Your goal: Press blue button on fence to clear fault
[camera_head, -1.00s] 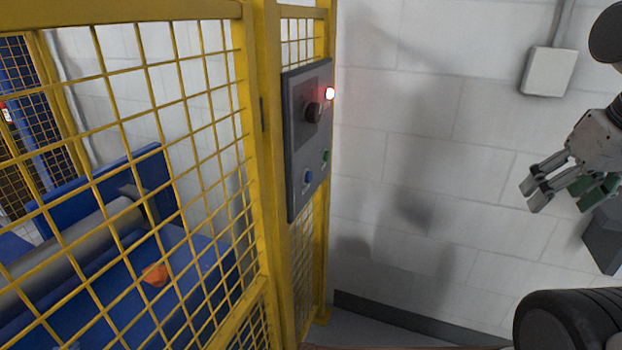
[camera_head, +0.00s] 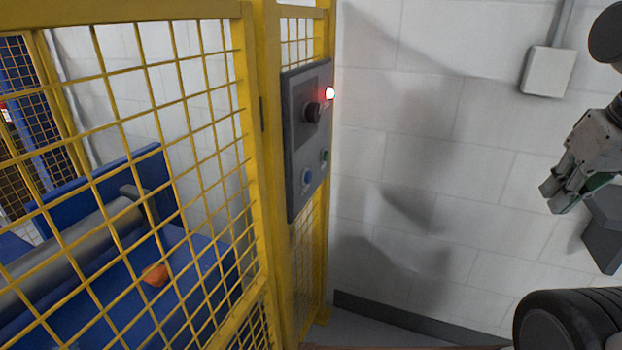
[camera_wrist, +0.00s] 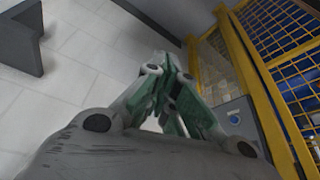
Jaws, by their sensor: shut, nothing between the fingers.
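The blue button (camera_head: 307,177) is on the lower left of a grey control panel (camera_head: 294,150) fixed to the yellow fence (camera_head: 266,150). A red light (camera_head: 330,93) glows at the panel's upper right. A black knob (camera_head: 313,112) and a green button (camera_head: 324,156) are also on the panel. My gripper (camera_head: 556,200) is at the right of the head view, well apart from the panel, with its fingers shut and empty. In the wrist view my gripper (camera_wrist: 160,72) shows with the panel (camera_wrist: 238,118) behind it to the right, and the blue button (camera_wrist: 234,119) shows small there.
Behind the mesh are a grey roller (camera_head: 75,250) and an orange item (camera_head: 155,274) on a blue surface. A white box (camera_head: 547,71) is on the block wall (camera_head: 430,150). A dark grey block (camera_head: 605,230) is near my gripper. The space between gripper and panel is clear.

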